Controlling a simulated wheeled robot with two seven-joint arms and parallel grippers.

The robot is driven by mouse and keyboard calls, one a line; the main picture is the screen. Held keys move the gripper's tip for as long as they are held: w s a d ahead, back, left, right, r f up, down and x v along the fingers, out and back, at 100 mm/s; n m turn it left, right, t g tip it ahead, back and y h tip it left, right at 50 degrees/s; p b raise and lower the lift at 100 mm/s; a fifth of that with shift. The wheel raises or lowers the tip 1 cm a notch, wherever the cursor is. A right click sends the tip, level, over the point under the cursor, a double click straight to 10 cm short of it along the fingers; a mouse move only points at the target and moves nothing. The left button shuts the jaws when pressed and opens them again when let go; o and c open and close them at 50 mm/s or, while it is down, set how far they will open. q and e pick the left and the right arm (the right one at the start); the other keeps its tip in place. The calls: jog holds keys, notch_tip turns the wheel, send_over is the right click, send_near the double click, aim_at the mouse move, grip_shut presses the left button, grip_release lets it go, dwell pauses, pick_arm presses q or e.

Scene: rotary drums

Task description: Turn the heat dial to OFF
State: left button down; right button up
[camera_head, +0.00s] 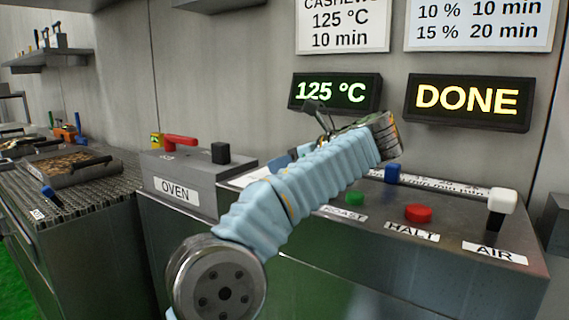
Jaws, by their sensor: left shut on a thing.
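My left arm in its pale blue sleeve crosses the middle of the view and covers part of the control panel (420,250). My left gripper (298,152) is behind the sleeve, low over the panel's back left part. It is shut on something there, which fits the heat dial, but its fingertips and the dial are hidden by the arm. The dial's pointer and OFF mark cannot be seen. A green display (335,93) above reads 125 °C. My right gripper is not in view.
The panel bears a green ROAST button (354,198), red HALT button (418,213), white AIR lever (500,205) and blue slider (392,173). An OVEN box (185,178) with a red handle (180,141) stands left. A sign (468,100) reads DONE.

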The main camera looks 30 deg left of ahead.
pick_arm(q)
jog(key=shift+n+g, duration=0.8)
jog(key=shift+g, duration=0.1)
jog(key=c, duration=1)
grip_release()
jog(key=shift+c, duration=0.2)
